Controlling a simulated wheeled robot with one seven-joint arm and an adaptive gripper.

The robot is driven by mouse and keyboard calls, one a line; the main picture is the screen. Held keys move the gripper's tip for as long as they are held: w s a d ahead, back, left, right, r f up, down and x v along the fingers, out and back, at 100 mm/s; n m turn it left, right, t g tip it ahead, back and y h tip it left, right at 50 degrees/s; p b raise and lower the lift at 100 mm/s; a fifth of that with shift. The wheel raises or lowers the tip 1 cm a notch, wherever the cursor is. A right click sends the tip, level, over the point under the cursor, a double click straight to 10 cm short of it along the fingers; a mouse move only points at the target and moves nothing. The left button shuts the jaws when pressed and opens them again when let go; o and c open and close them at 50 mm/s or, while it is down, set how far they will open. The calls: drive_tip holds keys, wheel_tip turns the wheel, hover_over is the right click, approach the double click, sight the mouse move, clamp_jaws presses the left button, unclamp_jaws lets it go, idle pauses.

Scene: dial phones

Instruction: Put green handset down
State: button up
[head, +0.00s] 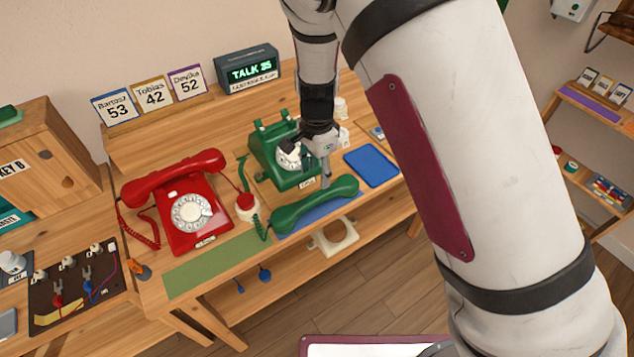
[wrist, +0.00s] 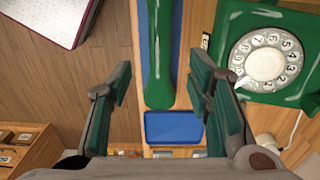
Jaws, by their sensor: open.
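The green handset (head: 314,203) lies along the blue strip (head: 323,211) at the front of the desk, in front of the green dial phone (head: 270,160). In the wrist view the handset (wrist: 159,60) shows lengthwise on the blue strip, its near end ahead of the fingers. The green phone (wrist: 264,60) is at the right there; in the head view its cradle is empty. My gripper (wrist: 162,95) is open and empty, its two green-padded fingers apart to either side of the handset's line. In the head view my gripper (head: 326,172) is just above the handset, partly hidden by my arm.
A red phone (head: 190,208) with its handset on top stands to the left. A blue tray (head: 371,167) lies right of the handset. A red button (head: 245,201) on a white base stands between the phones. A green strip (head: 217,265) lies bare at the front.

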drive_tip(key=shift+r, duration=0.85)
drive_tip(key=shift+r, duration=0.1)
drive_tip(key=s+d+r+n+t+y, duration=0.1)
drive_tip(key=s+d+r+n, duration=0.15)
drive_tip(key=d+r, duration=0.45)
drive_tip(key=s+d+r+n+y, duration=0.15)
drive_tip(key=s+r, duration=0.25)
drive_tip(key=r, duration=0.7)
drive_tip(key=s+d+r+n+t+h, duration=0.1)
drive_tip(key=s+d+r+n+t, duration=0.1)
drive_tip(key=s+d, duration=0.4)
drive_tip(key=s+d+r+n+t+h, duration=0.1)
drive_tip(key=s+d+r+n, duration=0.4)
drive_tip(key=s, duration=0.6)
wheel_tip(320, 180, up, 2)
drive_tip(key=shift+s+d+r+t, duration=0.1)
drive_tip(key=shift+s+d+t, duration=0.25)
drive_tip(key=shift+t, duration=0.25)
drive_tip(key=shift+o, duration=0.5)
drive_tip(key=shift+h, duration=0.25)
